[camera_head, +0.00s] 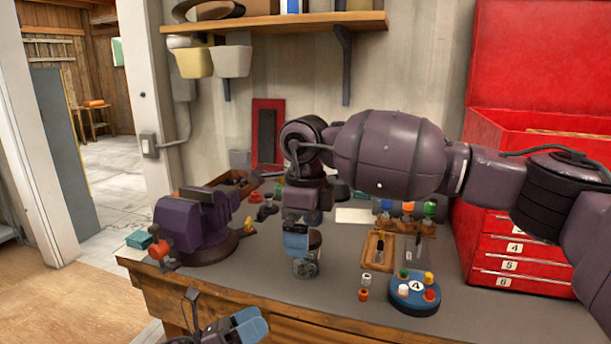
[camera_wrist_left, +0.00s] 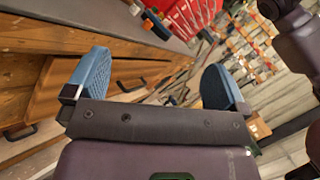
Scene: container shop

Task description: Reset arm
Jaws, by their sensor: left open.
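My left gripper (camera_head: 240,328) is low at the bottom of the head view, in front of the workbench (camera_head: 290,312) edge and partly cut off by the frame. In the left wrist view its two blue fingers (camera_wrist_left: 155,72) stand wide apart with nothing between them. The wooden drawers of the bench show beyond them. My right arm crosses the head view from the right. Its gripper (camera_head: 302,245) points down over the bench at a small clear jar (camera_head: 305,269). The fingers overlap in this view, so I cannot tell if they grip the jar.
A purple vise (camera_head: 190,225) sits at the bench's left. A round blue stand (camera_head: 413,297) with coloured caps and a small wooden tray (camera_head: 378,248) lie right of the jar. A red drawer cabinet (camera_head: 515,245) stands at the right. A shelf (camera_head: 275,22) hangs above. Floor at left is clear.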

